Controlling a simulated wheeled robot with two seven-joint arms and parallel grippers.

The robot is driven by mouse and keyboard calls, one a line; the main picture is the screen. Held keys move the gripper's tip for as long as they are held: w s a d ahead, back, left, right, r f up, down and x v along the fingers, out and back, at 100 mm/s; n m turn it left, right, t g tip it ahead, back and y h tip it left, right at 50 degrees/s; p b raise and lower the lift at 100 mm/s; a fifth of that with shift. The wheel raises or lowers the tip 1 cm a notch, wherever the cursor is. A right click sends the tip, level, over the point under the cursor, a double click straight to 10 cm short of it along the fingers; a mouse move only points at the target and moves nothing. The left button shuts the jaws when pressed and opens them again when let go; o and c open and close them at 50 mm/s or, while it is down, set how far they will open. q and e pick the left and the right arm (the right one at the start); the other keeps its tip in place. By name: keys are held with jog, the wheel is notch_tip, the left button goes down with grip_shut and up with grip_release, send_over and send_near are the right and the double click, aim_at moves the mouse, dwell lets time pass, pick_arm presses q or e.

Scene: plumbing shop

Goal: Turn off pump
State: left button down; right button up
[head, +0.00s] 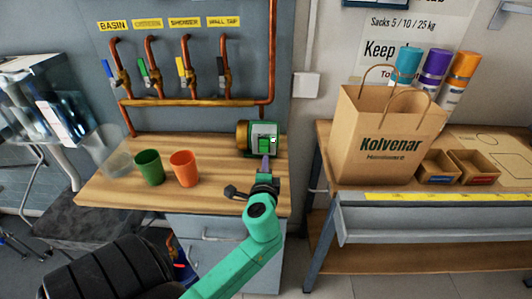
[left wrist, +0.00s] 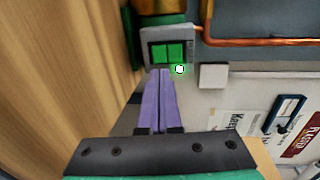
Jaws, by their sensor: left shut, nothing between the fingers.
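The pump (head: 243,137) stands on the wooden counter below the copper pipes. It has a brass-coloured body and a grey switch box with a green rocker switch (head: 266,146). In the left wrist view the green switch (left wrist: 167,53) faces me, with a small lit green-white lamp (left wrist: 180,69) at its lower right. My left gripper (head: 265,158) has purple fingers and is shut and empty. Its fingertips (left wrist: 160,72) are just short of the switch or touching the box edge; I cannot tell which. My right gripper is not in view.
A green cup (head: 149,168), an orange cup (head: 184,169) and a clear cup (head: 116,164) stand left on the counter. Valves with coloured handles hang above under yellow labels. A paper bag (head: 385,135) and small bins (head: 438,167) sit on the right bench.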

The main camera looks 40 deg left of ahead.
aim_at(266, 149)
pick_arm(q)
jog(key=x, duration=0.5)
jog(key=shift+w+a, duration=0.1)
jog(key=shift+f, duration=0.1)
jog(key=f+b, duration=0.1)
jog(key=b, duration=0.4)
jog(key=shift+w+a+f+t+y, duration=0.1)
jog(key=shift+a+f+t+y, duration=0.1)
jog(key=shift+t+y, duration=0.15)
jog(key=shift+d+r+p, duration=0.1)
jog(key=shift+r+p, duration=0.45)
jog(key=shift+r, duration=0.2)
